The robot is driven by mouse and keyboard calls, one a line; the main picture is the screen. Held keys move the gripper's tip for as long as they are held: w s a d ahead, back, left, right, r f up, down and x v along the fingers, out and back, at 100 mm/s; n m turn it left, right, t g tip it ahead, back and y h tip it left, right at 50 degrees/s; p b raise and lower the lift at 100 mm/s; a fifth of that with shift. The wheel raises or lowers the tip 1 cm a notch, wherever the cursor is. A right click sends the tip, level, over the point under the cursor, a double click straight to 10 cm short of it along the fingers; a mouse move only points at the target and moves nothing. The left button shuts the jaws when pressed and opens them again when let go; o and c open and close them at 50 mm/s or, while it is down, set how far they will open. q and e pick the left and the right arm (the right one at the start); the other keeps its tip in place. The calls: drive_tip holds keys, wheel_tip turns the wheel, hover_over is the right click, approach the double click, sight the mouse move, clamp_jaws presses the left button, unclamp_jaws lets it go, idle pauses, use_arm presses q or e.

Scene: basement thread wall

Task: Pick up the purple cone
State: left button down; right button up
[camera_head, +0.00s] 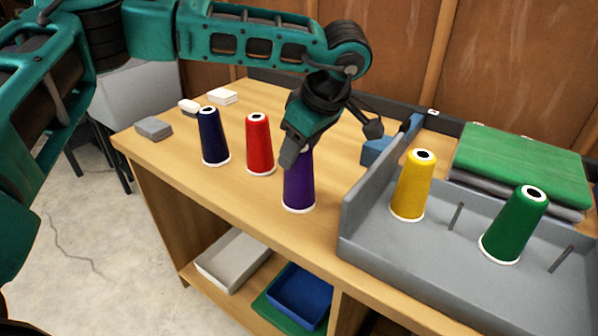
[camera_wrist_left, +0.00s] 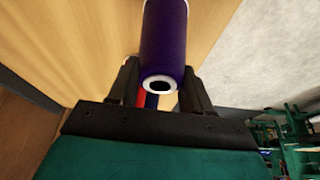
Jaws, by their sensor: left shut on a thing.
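The purple cone (camera_head: 299,184) stands upright on the wooden table, near its front edge, left of the grey tray. My left gripper (camera_head: 291,150) comes down on it from above and is shut on its upper part, hiding the top in the head view. In the left wrist view the purple cone (camera_wrist_left: 164,40) sits between the two dark fingers of my left gripper (camera_wrist_left: 160,88), its white-rimmed top end facing the camera. The cone's base appears to rest on the table. My right gripper is not in view.
A red cone (camera_head: 259,145) and a navy cone (camera_head: 212,137) stand to the left. The grey tray (camera_head: 385,240) on the right holds a yellow cone (camera_head: 412,185), a green cone (camera_head: 515,225) and bare pegs. Folded green cloth (camera_head: 520,160) lies behind. Small blocks (camera_head: 153,128) lie far left.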

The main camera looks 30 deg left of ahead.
use_arm(q)
wheel_tip(320, 180, up, 20)
drive_tip(key=p, duration=0.3)
drive_tip(key=shift+p, duration=0.4)
drive_tip(key=shift+f, duration=0.1)
idle(0.5)
